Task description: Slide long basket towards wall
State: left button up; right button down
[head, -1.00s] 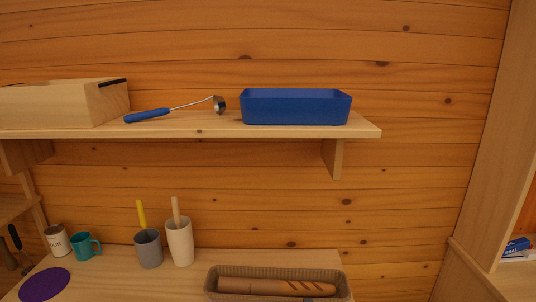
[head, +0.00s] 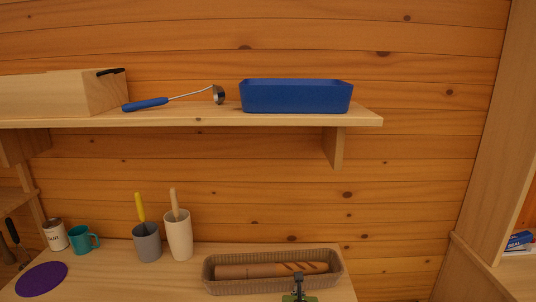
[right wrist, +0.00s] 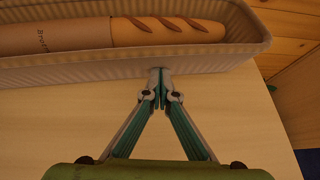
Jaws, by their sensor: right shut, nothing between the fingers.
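The long basket (head: 219,283) is woven, grey-brown and rectangular, and lies on the wooden counter near its right end. A baguette (head: 240,271) in a paper sleeve lies inside it. My right gripper (head: 298,279) is at the near side of the basket, right of its middle. In the right wrist view the gripper (right wrist: 159,85) is shut and empty, with its fingertips at the near wall of the basket (right wrist: 100,72); they look to be touching it or very close. The baguette (right wrist: 110,32) also shows there. My left gripper is not in view.
The counter (head: 110,270) stands against the log wall (head: 400,200). A white cup (head: 179,238) and a grey cup (head: 147,243) with handles sticking out stand left of the basket. A teal mug (head: 82,240) and purple mat (head: 42,279) are farther left. A shelf (head: 200,118) hangs above.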

aim_at(293, 284)
jog(key=shift+w+a+b, duration=0.25)
jog(key=shift+w+b, duration=0.2)
jog(key=shift+w, duration=0.2)
jog(key=shift+w+a+b, duration=0.2)
jog(key=shift+w+b, duration=0.25)
jog(key=shift+w, duration=0.2)
jog(key=shift+w+a+b, duration=0.3)
jog(key=shift+w+b, duration=0.5)
jog(key=shift+w+a+b, duration=0.25)
jog(key=shift+w+b, duration=0.5)
jog(key=shift+s+r+p, duration=0.1)
jog(key=shift+r+p, duration=0.2)
jog(key=shift+p, duration=0.3)
jog(key=s+r+p, duration=0.1)
jog(key=p, duration=0.1)
jog(key=r+p, duration=0.1)
jog(key=p, duration=0.1)
jog(key=shift+s+d, duration=0.35)
jog(key=shift+s, duration=0.05)
jog(key=s+r+p, duration=0.1)
jog(key=p, duration=0.2)
jog(key=s+d+r+p, duration=0.1)
jog(key=p, duration=0.2)
jog(key=shift+s+r, duration=0.3)
jog(key=shift+s, duration=0.1)
jog(key=shift+f, duration=0.2)
